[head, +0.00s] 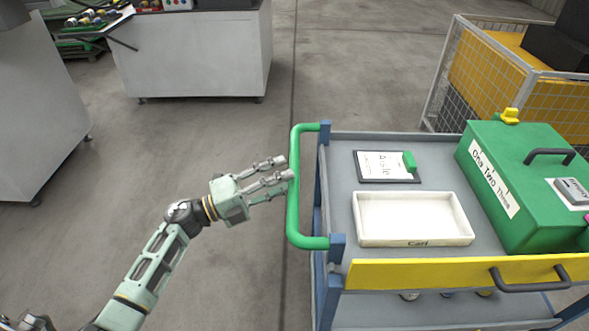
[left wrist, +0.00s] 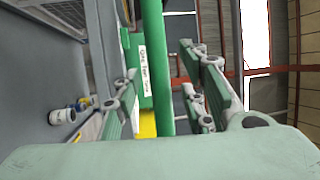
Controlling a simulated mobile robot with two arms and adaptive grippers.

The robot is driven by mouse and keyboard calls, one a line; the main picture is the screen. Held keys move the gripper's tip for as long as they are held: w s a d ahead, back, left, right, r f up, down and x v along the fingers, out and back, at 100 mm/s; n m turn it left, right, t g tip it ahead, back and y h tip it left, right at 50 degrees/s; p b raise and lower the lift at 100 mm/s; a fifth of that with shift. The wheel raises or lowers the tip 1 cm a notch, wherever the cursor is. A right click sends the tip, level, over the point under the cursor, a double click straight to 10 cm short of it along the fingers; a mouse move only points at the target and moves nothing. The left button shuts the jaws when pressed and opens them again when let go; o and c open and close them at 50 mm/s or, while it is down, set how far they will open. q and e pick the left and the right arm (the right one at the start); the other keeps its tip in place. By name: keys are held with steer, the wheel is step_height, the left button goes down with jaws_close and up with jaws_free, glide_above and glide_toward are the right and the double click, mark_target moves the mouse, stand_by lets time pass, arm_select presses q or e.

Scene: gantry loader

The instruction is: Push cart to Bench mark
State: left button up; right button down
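The cart (head: 335,286) stands at the right of the head view, with a grey top, blue posts and a yellow front edge. Its green handle (head: 293,200) is on the left side, facing my left arm. My left gripper (head: 285,168) is open, its fingertips right at the handle's upright bar. In the left wrist view the green handle bar (left wrist: 158,60) runs between the spread fingers of the gripper (left wrist: 161,68). I cannot tell whether they touch it. My right gripper is not in view. I see no Bench mark on the visible floor.
On the cart lie a white tray (head: 412,214), a clipboard (head: 383,167) and a green box (head: 520,185). A wire-mesh cage (head: 490,75) stands behind the cart. A grey cabinet (head: 195,55) stands at the back left. Grey floor (head: 130,160) is clear between.

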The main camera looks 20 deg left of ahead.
arm_select(q)
steer(key=x, duration=0.2)
steer(key=shift+w+d, duration=0.25)
steer(key=shift+w, duration=0.05)
steer(key=shift+w+d, duration=0.2)
steer(key=c, duration=0.6)
steer(key=shift+d, duration=0.1)
jaws_close()
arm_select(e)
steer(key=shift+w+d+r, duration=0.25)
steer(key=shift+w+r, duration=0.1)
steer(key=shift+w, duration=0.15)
